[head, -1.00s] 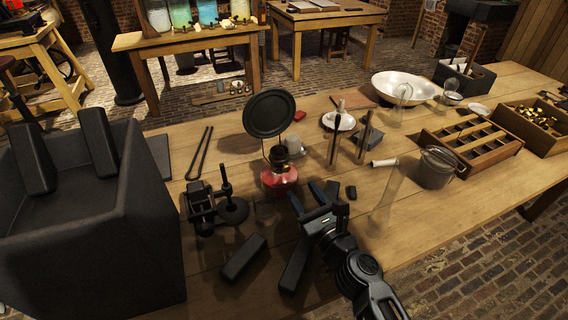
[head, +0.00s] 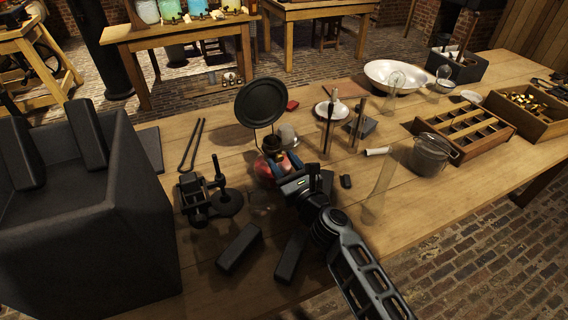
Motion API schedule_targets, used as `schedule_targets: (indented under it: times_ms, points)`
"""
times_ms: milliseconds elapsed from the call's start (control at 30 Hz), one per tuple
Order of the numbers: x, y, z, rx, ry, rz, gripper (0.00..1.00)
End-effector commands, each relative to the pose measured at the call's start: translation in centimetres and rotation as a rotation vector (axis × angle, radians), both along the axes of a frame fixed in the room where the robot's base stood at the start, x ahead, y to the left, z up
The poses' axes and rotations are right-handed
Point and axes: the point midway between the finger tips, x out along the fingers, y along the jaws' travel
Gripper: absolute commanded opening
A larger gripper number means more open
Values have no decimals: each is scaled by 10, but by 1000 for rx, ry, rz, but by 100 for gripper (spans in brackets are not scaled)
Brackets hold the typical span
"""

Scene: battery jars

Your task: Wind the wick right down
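The oil lamp (head: 264,172) has a red base and a dark burner on top. It stands upright on the wooden table, with a round black disc (head: 262,102) held above and behind it on thin supports. My gripper (head: 286,164) is at the lamp's right side, close against the burner and base. Its fingers overlap the lamp in this view, so I cannot tell whether they touch it or how far apart they are. The wick and its winding knob are too small or hidden to make out.
A black clamp-like stand (head: 203,195) is left of the lamp. Dark blocks (head: 239,248) lie in front. Two upright rods (head: 328,128) stand behind my gripper.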

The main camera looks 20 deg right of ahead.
Motion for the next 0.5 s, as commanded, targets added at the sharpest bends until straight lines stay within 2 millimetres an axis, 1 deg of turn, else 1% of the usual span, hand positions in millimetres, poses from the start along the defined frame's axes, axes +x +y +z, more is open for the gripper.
schedule_targets:
  times_ms: [33,67,433,467,500]
  points:
    - [0,0,0,0,0,0,40]
    - [0,0,0,0,0,0,38]
    - [0,0,0,0,0,0,2]
    - [0,0,0,0,0,0,0]
    - [0,0,0,0,0,0,0]
